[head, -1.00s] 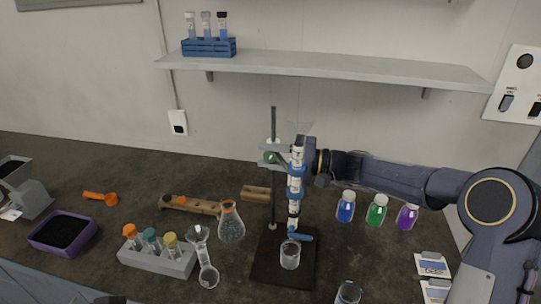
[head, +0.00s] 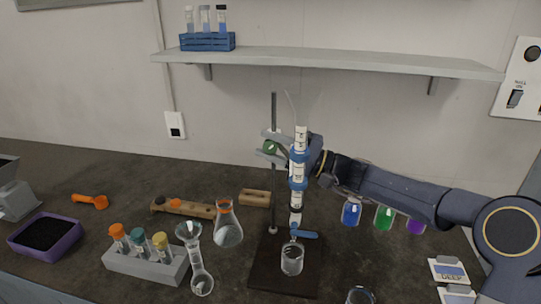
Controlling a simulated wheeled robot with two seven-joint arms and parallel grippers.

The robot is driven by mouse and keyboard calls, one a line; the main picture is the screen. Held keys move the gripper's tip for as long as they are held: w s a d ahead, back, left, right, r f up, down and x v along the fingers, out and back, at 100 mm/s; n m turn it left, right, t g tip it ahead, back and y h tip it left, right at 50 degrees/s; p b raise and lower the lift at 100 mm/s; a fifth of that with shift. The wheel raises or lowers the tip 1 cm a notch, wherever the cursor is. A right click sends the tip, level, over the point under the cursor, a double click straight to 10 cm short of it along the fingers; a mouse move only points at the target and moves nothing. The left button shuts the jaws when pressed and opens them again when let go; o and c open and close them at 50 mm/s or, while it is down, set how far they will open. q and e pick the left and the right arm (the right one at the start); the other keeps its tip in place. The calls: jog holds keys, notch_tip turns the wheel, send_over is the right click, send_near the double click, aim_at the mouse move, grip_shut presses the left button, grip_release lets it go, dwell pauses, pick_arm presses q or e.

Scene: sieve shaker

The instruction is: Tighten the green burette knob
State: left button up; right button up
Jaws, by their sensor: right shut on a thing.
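The burette (head: 298,165) stands upright, a white tube with blue bands and a blue stopcock (head: 304,234) near its lower end. It is beside a dark metal stand rod (head: 274,190) on a dark base plate (head: 265,275). The green knob (head: 270,147) sits by the rod, left of the burette. My right gripper (head: 268,147) reaches in from the right behind the burette, and its grey fingers are shut on the green knob, one above and one below. A glass beaker (head: 292,260) stands under the burette tip. My left gripper is out of view.
Blue, green and purple bottles (head: 384,218) stand under my right arm, which hides their tops. A conical flask (head: 227,225) and a grey rack of capped tubes (head: 145,263) are at left. A shelf (head: 320,62) runs above. A beaker (head: 360,296) stands at the front edge.

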jog(key=o, duration=0.9)
jog(key=shift+d, duration=0.1)
jog(key=shift+b+v, duration=0.85)
jog(key=shift+v, duration=2.95)
